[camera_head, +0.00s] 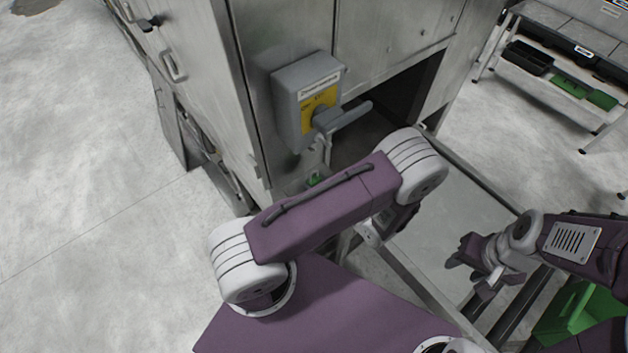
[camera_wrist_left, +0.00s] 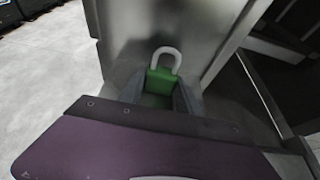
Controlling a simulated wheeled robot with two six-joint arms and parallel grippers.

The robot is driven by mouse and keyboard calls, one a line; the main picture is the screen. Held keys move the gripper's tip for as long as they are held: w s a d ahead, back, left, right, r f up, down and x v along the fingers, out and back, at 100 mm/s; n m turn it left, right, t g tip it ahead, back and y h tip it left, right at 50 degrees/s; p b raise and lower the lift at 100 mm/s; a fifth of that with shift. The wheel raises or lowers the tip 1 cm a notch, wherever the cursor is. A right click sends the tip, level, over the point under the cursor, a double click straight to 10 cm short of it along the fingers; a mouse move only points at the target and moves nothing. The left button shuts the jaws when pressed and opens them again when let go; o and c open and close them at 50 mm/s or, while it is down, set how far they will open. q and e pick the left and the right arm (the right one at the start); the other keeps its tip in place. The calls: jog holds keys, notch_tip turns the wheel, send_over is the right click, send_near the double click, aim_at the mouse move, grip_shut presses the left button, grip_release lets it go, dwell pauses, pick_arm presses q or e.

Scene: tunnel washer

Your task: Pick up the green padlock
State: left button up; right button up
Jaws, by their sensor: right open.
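The green padlock (camera_wrist_left: 159,81) with its pale shackle shows in the left wrist view, upright in front of a metal panel. In the head view a small part of it (camera_head: 313,179) shows below the grey switch handle, above my left forearm. My left gripper (camera_wrist_left: 158,97) has a grey finger on each side of the padlock body, very close to it. I cannot tell whether both fingers press on it. In the head view my left gripper is hidden behind my arm. My right gripper (camera_head: 476,270) is open and empty at the right, away from the padlock.
A grey switch box (camera_head: 308,100) with a yellow plate and protruding handle (camera_head: 343,117) is on the steel machine (camera_head: 275,35) above the padlock. A green crate (camera_head: 573,312) is at lower right. A rack (camera_head: 570,85) with bins stands at upper right. The floor at left is clear.

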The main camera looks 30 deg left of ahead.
aim_at(317, 178)
pick_arm(q)
grip_shut()
jog(key=shift+s, duration=0.1)
jog(key=shift+r+b, duration=0.4)
jog(key=shift+r, duration=0.2)
notch_tip(317, 178, up, 2)
jog(key=shift+r+b, duration=0.2)
jog(key=shift+b, duration=0.3)
jog(key=w+r+b+v, duration=0.2)
jog(key=b+v, duration=0.1)
jog(key=v, duration=1)
jog(key=shift+r, duration=0.25)
jog(key=shift+s+d, duration=0.1)
